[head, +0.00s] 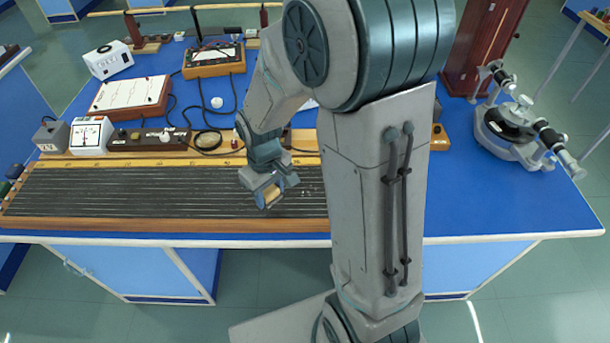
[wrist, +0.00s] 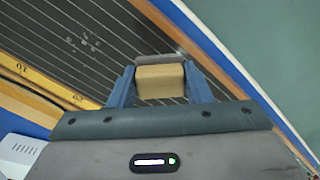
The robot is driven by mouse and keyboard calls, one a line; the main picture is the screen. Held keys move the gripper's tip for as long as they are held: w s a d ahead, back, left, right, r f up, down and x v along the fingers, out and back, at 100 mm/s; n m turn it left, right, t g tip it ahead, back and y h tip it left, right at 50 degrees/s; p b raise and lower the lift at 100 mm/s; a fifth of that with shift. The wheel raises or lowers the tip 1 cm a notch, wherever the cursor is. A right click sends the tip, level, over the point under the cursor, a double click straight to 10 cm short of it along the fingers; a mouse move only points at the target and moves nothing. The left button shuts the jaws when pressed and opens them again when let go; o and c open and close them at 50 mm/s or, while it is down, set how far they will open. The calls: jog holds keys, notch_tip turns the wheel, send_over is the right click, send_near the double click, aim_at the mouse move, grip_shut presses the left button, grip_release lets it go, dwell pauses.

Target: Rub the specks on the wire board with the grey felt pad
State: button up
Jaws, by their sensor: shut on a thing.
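The wire board (head: 120,195) is a long dark board with parallel wires and a wooden frame, lying along the front of the blue bench. My gripper (head: 268,197) is over its right part, shut on a tan block (wrist: 160,80), which looks like the back of the pad. I cannot tell whether the pad touches the wires. Pale specks (wrist: 84,42) lie on the board up and left of the block in the wrist view. In the head view a few specks (head: 308,190) show just right of my gripper.
A yellow scale (wrist: 42,85) runs along the board's back edge. Behind it stand a white meter (head: 90,135), a coiled cable (head: 207,140) and circuit boxes. A spectrometer (head: 515,128) stands at the right. My arm hides the board's right end in the head view.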

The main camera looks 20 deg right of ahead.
jog(key=shift+r+p, duration=1.15)
jog(key=shift+r, duration=0.65)
